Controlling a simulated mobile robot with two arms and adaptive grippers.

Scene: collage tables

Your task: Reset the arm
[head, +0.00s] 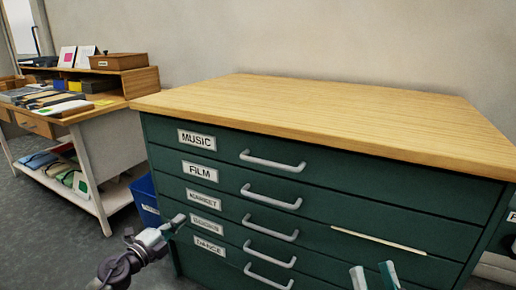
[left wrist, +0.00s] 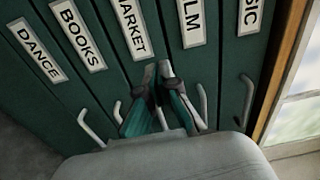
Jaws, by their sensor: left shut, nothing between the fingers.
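My left gripper (head: 174,222) is in front of the lower left of a green drawer cabinet (head: 330,210), near its lower labels. In the left wrist view its two fingers (left wrist: 158,76) are together and empty, pointing at the drawer fronts near the "MARKET" label (left wrist: 132,28). I cannot tell whether they touch the cabinet. My right gripper (head: 373,272) shows only its two fingertips at the bottom edge of the head view. They are apart with nothing visible between them; the rest is out of frame.
The cabinet has a bare wooden top (head: 320,115) and several grey handles (head: 272,160) that stick out. A thin pale strip (head: 378,240) shows on a lower drawer front. A blue bin (head: 145,198) and a cluttered workbench (head: 112,108) stand to the left.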

